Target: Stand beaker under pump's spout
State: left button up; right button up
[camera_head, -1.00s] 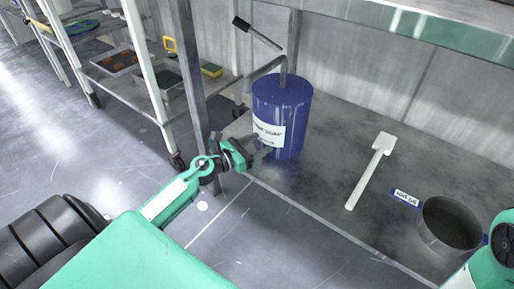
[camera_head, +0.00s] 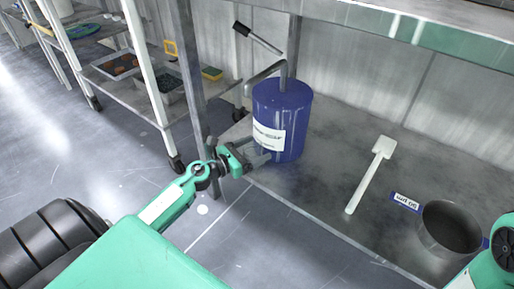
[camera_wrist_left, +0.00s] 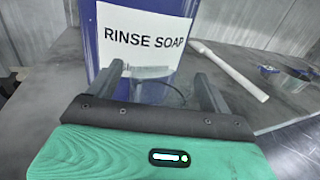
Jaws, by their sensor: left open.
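The pump is a blue drum (camera_head: 281,120) with a "RINSE SOAP" label, standing on the grey shelf. Its grey bent spout (camera_head: 264,72) reaches out to the left from the top. My left gripper (camera_head: 262,159) is open, low at the front of the drum, near the shelf's front edge. In the left wrist view its two dark fingers (camera_wrist_left: 160,85) stand apart before the drum's label. A clear, faint vessel (camera_wrist_left: 150,73), apparently the beaker, shows between them; contact with the fingers cannot be told. In the head view it is hardly discernible. My right gripper is out of view.
A white scoop (camera_head: 369,176) lies on the grey shelf (camera_head: 325,150) right of the drum. A round metal pot (camera_head: 449,229) stands further right, by a small label (camera_head: 405,201). A metal post (camera_head: 192,100) and a trolley (camera_head: 150,95) are at left.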

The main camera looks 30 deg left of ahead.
pick_arm(q)
jog(key=p+v, duration=0.1)
jog(key=v, duration=0.9)
jog(key=shift+s+p, duration=0.3)
jog(key=shift+a, duration=0.1)
